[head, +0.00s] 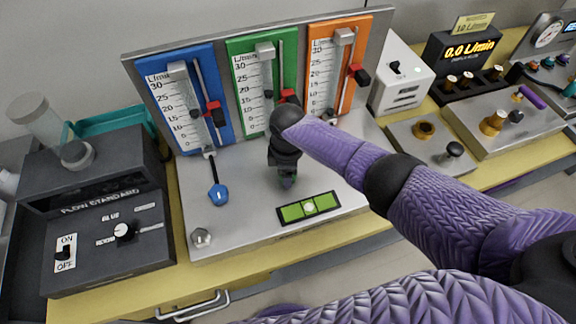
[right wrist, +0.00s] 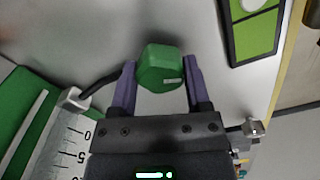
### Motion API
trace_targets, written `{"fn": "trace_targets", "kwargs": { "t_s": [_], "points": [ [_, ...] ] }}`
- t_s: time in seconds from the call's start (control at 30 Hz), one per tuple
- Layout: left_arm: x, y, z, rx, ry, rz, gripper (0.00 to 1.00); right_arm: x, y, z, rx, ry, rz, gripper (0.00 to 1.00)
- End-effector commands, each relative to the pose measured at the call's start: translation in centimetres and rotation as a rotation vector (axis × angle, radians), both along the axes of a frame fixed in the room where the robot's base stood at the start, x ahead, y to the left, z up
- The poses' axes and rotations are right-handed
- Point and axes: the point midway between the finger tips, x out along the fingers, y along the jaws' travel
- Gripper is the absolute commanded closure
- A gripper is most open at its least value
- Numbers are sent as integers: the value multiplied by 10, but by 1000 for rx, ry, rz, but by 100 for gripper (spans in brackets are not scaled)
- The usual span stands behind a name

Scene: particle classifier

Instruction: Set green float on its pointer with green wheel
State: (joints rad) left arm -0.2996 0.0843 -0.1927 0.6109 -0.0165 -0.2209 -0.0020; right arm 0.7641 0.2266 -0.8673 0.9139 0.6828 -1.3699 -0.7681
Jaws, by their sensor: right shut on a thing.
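The green panel (head: 247,60) stands in the middle of the board, with a printed L/min scale. A red pointer (head: 290,96) is on its rod, partly hidden by my right arm. A small dark piece (head: 268,94) sits beside it; I cannot tell whether it is the float. My right gripper (head: 287,180) reaches down to the board in front of the green panel. In the right wrist view, the green wheel (right wrist: 160,68) is between its two purple fingers (right wrist: 160,84), and the gripper is shut on it. My left gripper is not in view.
Left is the blue panel (head: 165,85) with its blue wheel (head: 218,194); right is the orange panel (head: 325,60). The dark flow standard box (head: 95,220) stands at the left. The plate's front is mostly clear.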

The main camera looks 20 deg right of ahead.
Motion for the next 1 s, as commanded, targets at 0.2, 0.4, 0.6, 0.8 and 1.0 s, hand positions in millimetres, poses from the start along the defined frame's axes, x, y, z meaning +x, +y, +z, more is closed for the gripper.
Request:
{"fn": "trace_targets", "kwargs": {
  "t_s": [0.2, 0.4, 0.6, 0.8, 1.0],
  "points": [
    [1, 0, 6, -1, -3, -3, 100, 0, 0, 1, 1, 0, -94, 98],
    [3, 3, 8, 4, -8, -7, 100, 0, 0, 1, 1, 0, -138, 98],
    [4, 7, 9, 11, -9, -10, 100, 1, 0, 0, 0, -1, -151, 98],
    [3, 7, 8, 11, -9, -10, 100, 1, 0, 0, 0, -2, -151, 98],
    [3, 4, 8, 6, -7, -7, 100, 1, 0, 0, 1, -1, -150, 16]
  ]
}}
